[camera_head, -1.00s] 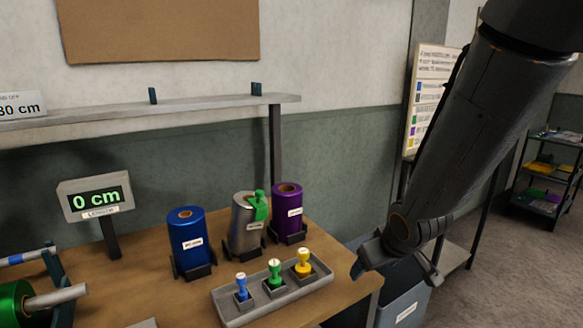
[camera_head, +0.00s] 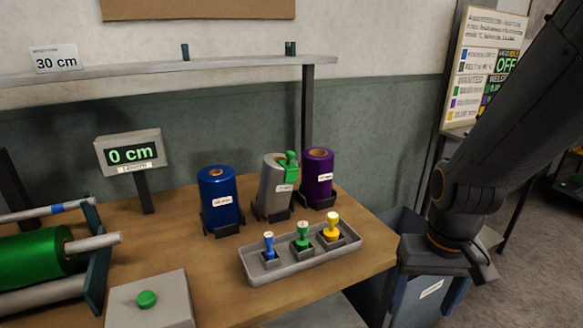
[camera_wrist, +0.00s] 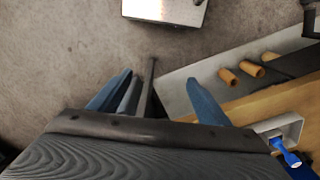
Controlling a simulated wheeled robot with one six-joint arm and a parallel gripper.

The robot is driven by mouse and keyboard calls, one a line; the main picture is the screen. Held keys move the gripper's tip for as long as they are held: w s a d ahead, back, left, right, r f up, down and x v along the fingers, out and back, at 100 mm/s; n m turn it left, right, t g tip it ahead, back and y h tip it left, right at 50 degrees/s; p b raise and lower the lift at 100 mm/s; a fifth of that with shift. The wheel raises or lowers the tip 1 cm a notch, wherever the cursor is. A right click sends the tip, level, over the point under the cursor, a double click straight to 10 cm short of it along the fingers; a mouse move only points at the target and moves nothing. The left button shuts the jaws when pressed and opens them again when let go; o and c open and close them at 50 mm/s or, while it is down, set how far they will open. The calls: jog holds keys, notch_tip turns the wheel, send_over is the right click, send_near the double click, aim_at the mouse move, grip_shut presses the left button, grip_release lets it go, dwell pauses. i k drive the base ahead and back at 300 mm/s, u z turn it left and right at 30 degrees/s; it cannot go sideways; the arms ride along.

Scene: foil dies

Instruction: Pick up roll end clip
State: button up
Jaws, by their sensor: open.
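A green clip (camera_head: 290,168) sits at the upper right of the silver roll (camera_head: 275,197), which stands upright in a dark holder on the wooden table (camera_head: 215,270). It looks like the roll end clip. The clip is not in the wrist view.
A blue roll (camera_head: 220,197) and a purple roll (camera_head: 317,175) flank the silver one. A grey tray (camera_head: 290,272) with blue, green and yellow stamps stands in front. A shelf (camera_head: 240,66) runs behind. A blue bin (camera_head: 400,232) stands at the table's right. A green roll (camera_head: 30,258) lies at left.

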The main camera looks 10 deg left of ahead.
aim_at(293, 170)
jog(key=z, duration=0.05)
jog(key=k, duration=0.45)
jog(key=z, duration=0.65)
jog(key=i, duration=1.3)
jog(key=u, duration=0.8)
